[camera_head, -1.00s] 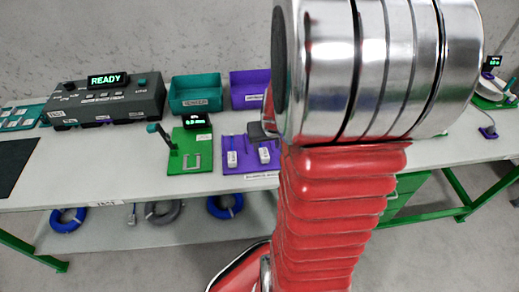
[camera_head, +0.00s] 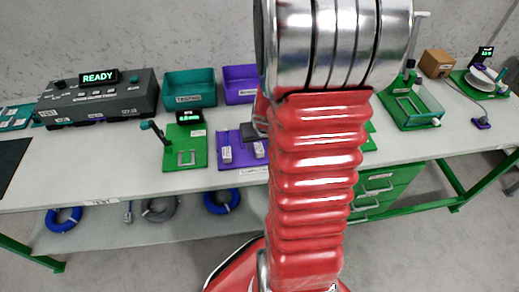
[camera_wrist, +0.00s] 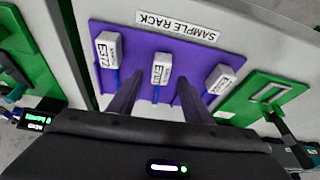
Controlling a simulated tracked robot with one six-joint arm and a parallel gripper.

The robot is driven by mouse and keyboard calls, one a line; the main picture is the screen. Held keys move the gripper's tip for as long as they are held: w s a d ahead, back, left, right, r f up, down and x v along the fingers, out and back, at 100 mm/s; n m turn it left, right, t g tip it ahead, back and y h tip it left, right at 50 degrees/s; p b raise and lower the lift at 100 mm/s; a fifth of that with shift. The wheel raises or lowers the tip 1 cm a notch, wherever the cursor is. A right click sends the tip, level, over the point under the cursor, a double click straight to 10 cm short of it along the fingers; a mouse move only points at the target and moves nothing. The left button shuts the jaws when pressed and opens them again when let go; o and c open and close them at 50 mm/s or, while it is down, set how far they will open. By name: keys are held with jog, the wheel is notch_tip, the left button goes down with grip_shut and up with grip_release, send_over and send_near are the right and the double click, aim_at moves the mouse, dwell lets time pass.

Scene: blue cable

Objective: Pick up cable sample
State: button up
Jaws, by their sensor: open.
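The purple sample rack (camera_wrist: 205,58) holds three white-labelled cable samples in the wrist view. The left sample (camera_wrist: 110,50), middle sample (camera_wrist: 161,70) and right sample (camera_wrist: 220,78) each have a white block with a short blue piece of cable below it. My gripper (camera_wrist: 158,98) is open and empty. Its two dark fingers point at the rack, with the middle sample lined up between them; I cannot tell the depth gap. In the head view the rack (camera_head: 240,178) shows two white samples, and my red arm hides its right part.
A green fixture with a lever (camera_head: 185,150) stands left of the rack. Teal (camera_head: 190,92) and purple (camera_head: 240,88) bins stand behind. A dark console reading READY (camera_head: 105,98) is at left. Another green station (camera_head: 410,103) is at right. Blue coils hang on the lower shelf.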

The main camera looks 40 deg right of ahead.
aim_at(257, 145)
jog(key=shift+x, duration=1.1)
jog(key=shift+c, duration=0.6)
grip_shut()
